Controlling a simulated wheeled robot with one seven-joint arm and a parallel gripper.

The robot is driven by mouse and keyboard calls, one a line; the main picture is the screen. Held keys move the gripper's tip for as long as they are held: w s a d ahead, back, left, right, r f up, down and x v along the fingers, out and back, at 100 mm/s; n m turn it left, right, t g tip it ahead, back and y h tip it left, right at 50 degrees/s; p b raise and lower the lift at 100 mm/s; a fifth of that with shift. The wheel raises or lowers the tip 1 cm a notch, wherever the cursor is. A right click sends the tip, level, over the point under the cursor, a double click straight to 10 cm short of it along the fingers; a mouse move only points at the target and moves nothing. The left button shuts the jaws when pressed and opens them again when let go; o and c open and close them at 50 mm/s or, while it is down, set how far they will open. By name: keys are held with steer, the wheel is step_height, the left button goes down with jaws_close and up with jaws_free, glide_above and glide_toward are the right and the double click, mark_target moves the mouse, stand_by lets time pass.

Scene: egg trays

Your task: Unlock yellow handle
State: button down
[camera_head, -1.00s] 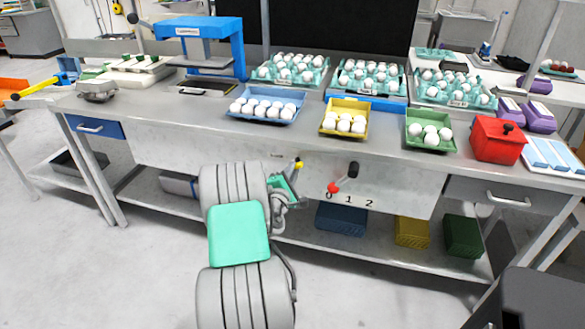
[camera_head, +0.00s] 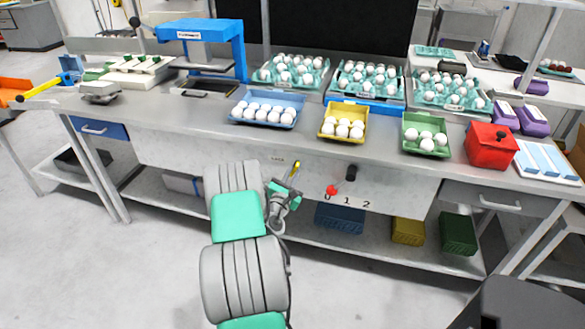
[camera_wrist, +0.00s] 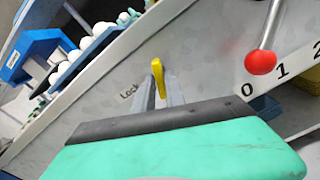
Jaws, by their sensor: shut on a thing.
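The yellow handle (camera_head: 296,166) is on the white front panel of the bench, right of the small "Lock" label (camera_head: 277,160). In the wrist view the handle (camera_wrist: 158,77) rises between the tips of the two grey fingers, close to the word "Lock" (camera_wrist: 129,91). My gripper (camera_wrist: 160,92) is shut on the handle's lower part, and the fingers hide where it meets the panel. In the head view my gripper (camera_head: 289,181) reaches the panel from the front.
Egg trays (camera_head: 265,122) and a red box (camera_head: 513,145) stand on the bench above. Coloured crates (camera_head: 341,218) lie on the lower shelf.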

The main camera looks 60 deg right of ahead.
steer(key=shift+r+n, duration=0.1)
steer(key=shift+n, duration=0.4)
steer(key=shift+r+n+p, duration=0.15)
steer(key=shift+n+p, duration=0.45)
steer(key=shift+p, duration=0.1)
steer(key=shift+n+p, duration=0.55)
steer(key=shift+n, duration=0.65)
steer(key=c, duration=1.3)
jaws_free()
steer(key=shift+f, duration=0.25)
